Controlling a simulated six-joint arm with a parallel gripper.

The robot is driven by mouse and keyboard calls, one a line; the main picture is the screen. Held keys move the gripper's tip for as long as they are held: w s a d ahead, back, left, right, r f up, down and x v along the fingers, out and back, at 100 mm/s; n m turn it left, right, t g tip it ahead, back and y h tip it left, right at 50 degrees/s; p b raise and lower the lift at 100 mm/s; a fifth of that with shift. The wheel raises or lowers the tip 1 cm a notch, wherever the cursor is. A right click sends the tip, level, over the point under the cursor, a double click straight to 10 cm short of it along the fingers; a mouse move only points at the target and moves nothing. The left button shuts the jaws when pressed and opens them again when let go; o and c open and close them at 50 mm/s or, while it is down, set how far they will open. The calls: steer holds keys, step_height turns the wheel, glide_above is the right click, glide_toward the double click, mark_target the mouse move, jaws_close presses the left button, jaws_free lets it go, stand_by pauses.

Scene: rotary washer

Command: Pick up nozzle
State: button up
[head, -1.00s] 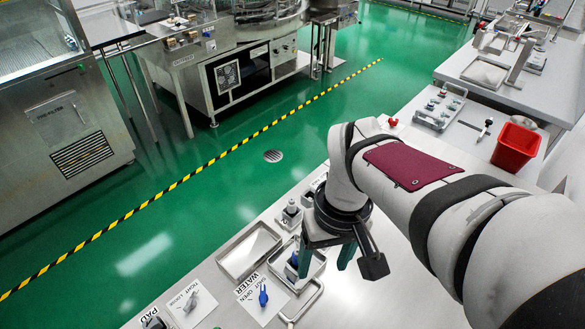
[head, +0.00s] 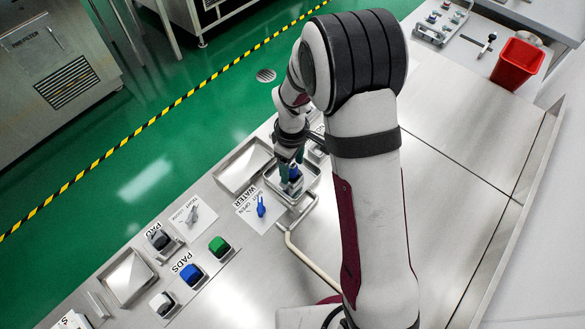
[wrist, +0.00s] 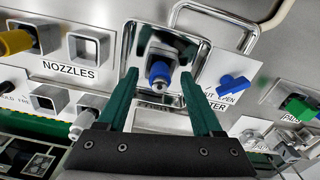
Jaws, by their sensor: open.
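A nozzle with a blue collar and a metal tip (wrist: 160,73) stands on a grey mount in a steel tray (wrist: 142,110). My gripper (wrist: 159,82) is open, with one green finger on each side of the blue nozzle and clear gaps between. In the head view my gripper (head: 291,163) is down at the tray, and the blue nozzle (head: 295,174) shows partly behind the fingers. A yellow nozzle (wrist: 15,42) and a white nozzle (wrist: 82,124) are in square holders at the left of the wrist view, near the NOZZLES label (wrist: 70,71).
A blue valve handle (head: 261,206) stands beside the tray on the WATER card. Blue (head: 190,274) and green (head: 219,246) pads sit at the front. A red bin (head: 517,62) stands far right.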

steer(key=shift+f, duration=0.5)
jaws_close()
